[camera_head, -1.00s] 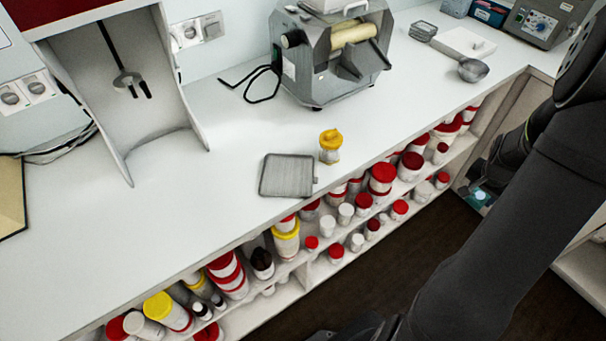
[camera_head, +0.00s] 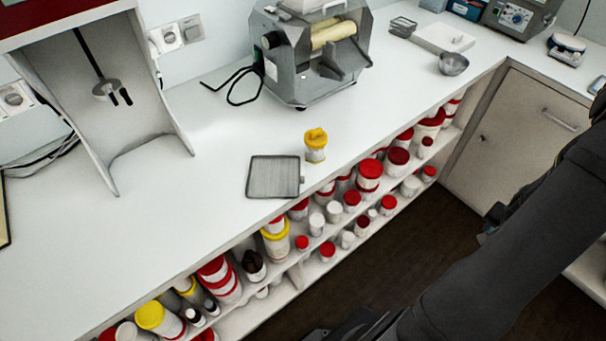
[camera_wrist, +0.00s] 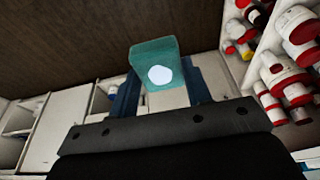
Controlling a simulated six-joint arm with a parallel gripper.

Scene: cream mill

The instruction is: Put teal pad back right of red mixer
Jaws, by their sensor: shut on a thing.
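The teal pad (camera_wrist: 150,52), a small block with a pale round spot on its face, is held between the fingers of my gripper (camera_wrist: 160,84) in the wrist view. The fingers are blue-grey and stand on both sides of it. The pad is up in the air over the dark floor. In the head view my arm hides the gripper and the pad cannot be made out. The red mixer (camera_head: 70,14) stands at the upper left of the counter in the head view, with a red top, white side walls and a hanging grey stirrer (camera_head: 112,88).
The white counter (camera_head: 120,240) is largely clear around the mixer's front. A grey roller machine (camera_head: 312,55) stands behind. Shelves below hold many jars. A cabinet (camera_head: 530,130) is at right.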

